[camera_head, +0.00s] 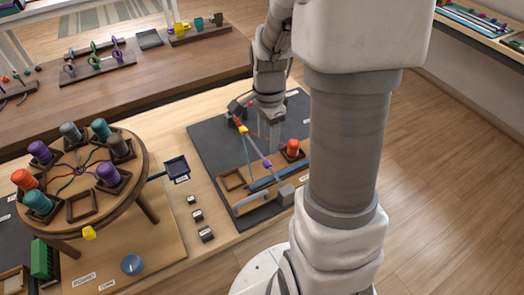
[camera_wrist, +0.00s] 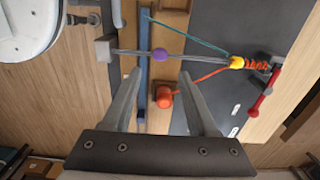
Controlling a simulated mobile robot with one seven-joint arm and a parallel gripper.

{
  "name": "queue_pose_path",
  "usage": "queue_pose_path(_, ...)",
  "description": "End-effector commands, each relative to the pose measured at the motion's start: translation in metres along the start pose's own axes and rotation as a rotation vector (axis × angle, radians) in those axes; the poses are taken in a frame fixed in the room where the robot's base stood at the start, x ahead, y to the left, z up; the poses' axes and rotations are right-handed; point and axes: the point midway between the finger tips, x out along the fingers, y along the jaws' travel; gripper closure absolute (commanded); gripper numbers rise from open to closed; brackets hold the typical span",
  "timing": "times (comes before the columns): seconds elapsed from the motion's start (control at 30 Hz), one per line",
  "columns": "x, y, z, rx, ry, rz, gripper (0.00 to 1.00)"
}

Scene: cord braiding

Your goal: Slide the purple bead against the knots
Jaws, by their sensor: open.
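The purple bead (camera_head: 267,163) sits on a slanted grey rod or cord over a dark mat; in the wrist view the purple bead (camera_wrist: 159,55) is near the middle. A yellow bead (camera_wrist: 237,62) is at the right part of the line, against orange wraps that look like the knots (camera_wrist: 258,65). The purple bead is well apart from them. My gripper (camera_wrist: 161,75) is open, its fingertips just short of the purple bead, one toward each side of it. In the head view my gripper (camera_head: 269,138) hangs over the mat, partly hard to make out.
An orange spool (camera_head: 293,148) stands beside the line, with an orange cord running to the yellow bead. A teal cord (camera_wrist: 190,35) runs along the other side. A grey block (camera_head: 285,194) holds the near end. A round braiding table (camera_head: 83,222) with several coloured spools stands left.

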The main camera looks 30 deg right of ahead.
Motion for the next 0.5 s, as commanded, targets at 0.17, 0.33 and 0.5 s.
queue_pose_path(0.17, 0.042, 0.001, 0.0, 0.0, -0.002, 0.006, 0.41)
queue_pose_path(0.33, 0.069, 0.001, 0.0, 0.0, -0.001, 0.003, 0.41)
queue_pose_path(0.5, 0.083, 0.0, 0.0, -0.001, 0.0, 0.001, 0.41)
